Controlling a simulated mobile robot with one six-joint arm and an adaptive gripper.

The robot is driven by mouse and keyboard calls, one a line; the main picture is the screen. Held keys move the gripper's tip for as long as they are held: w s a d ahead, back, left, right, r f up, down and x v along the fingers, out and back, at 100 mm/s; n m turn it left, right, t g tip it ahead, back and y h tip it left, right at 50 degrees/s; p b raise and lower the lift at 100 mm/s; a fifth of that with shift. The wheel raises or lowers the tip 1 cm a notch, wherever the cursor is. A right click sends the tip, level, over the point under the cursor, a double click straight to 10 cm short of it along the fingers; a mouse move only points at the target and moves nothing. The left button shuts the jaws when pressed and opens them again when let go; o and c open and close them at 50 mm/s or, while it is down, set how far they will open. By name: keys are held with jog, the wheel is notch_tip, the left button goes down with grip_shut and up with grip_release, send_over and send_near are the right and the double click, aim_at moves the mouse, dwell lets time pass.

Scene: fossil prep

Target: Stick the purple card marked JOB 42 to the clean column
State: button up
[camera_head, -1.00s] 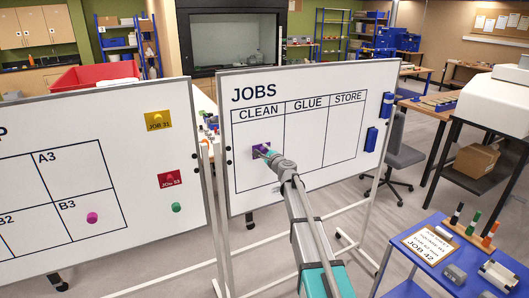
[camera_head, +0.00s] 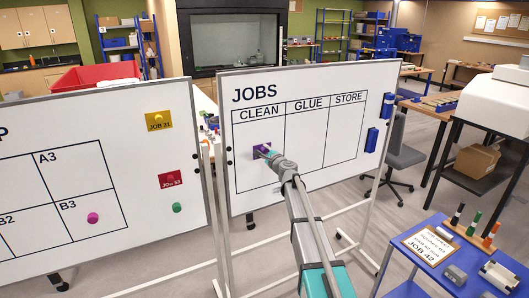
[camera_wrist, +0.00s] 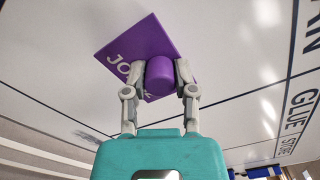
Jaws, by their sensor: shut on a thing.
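The purple card (camera_wrist: 121,46) lies flat against or very close to the white JOBS board, its lettering "JO" partly hidden. A purple round magnet or knob (camera_wrist: 160,74) stands out from its face. My gripper (camera_wrist: 160,80) is shut on this knob, one finger on each side. In the head view the card (camera_head: 257,154) shows at the end of my arm, inside the CLEAN column (camera_head: 259,135) of the JOBS board (camera_head: 300,76). My gripper (camera_head: 268,154) hides part of it there. I cannot tell whether the card touches the board.
A second whiteboard (camera_head: 60,125) at left bears a yellow JOB 31 card (camera_head: 158,121), a red card (camera_head: 170,181) and loose magnets. A blue cart (camera_head: 400,258) with a clipboard (camera_head: 430,243) and markers stands at lower right. The GLUE and STORE columns are empty.

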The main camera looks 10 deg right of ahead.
aim_at(265, 151)
jog(key=shift+x, duration=0.8)
dwell(0.6)
jog(key=o, duration=0.9)
jog(key=shift+s, duration=0.1)
jog(key=shift+v, duration=3.45)
